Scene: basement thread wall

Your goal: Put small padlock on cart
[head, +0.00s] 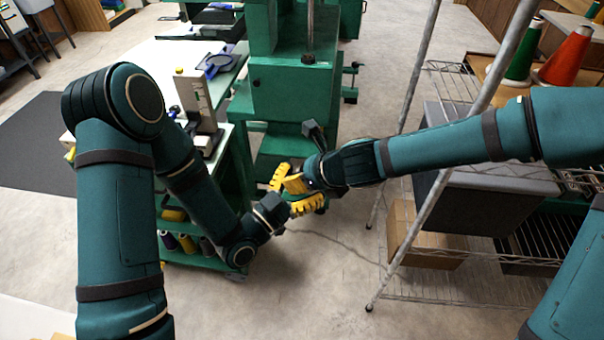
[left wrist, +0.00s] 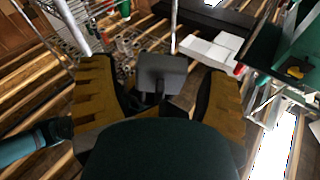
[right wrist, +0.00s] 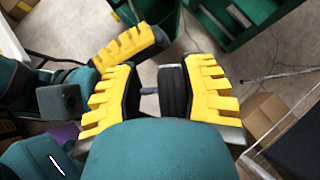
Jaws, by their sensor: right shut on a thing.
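My right gripper (right wrist: 165,85) is shut on a dark thing (right wrist: 172,92) with a thin grey part at its side, apparently the small padlock. Its shape is not clear, and it is hidden in the head view. My left gripper (left wrist: 160,90) has its fingers apart and is close to my right gripper (head: 298,192) in the head view. A dark grey block (left wrist: 162,72) shows between the left fingers in the left wrist view; I cannot tell whether it is the padlock or part of my right gripper. The green cart (head: 205,259) stands left of the grippers, partly behind my left arm.
Spools (head: 187,244) stand on the cart's lower shelf. A green machine (head: 295,90) stands beyond the grippers. The floor (head: 310,285) in front is clear.

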